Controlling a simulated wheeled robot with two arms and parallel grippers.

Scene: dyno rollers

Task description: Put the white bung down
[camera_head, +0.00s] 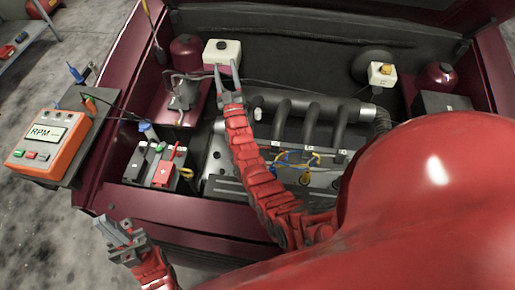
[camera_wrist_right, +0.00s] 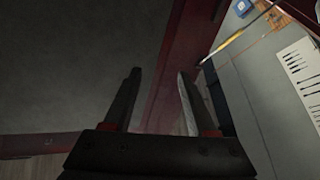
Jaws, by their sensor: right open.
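I cannot clearly make out the white bung. A small pale piece (camera_head: 257,108) stands beside the black intake pipes in the head view, and I cannot tell whether it is the bung. My right gripper (camera_head: 225,74) is open above the back left of the engine bay, in front of a white reservoir. Its two fingers also show apart in the right wrist view (camera_wrist_right: 157,88), with nothing seen between them. My left gripper (camera_head: 112,226) is low at the left, near the car's front edge. Its jaw gap is too small to judge.
The white reservoir (camera_head: 222,52) and a dark red canister (camera_head: 186,53) stand at the back left. A battery (camera_head: 160,172) with a red cover sits front left. An orange RPM meter (camera_head: 45,143) lies on a side shelf. Black pipes (camera_head: 310,115) cross the engine.

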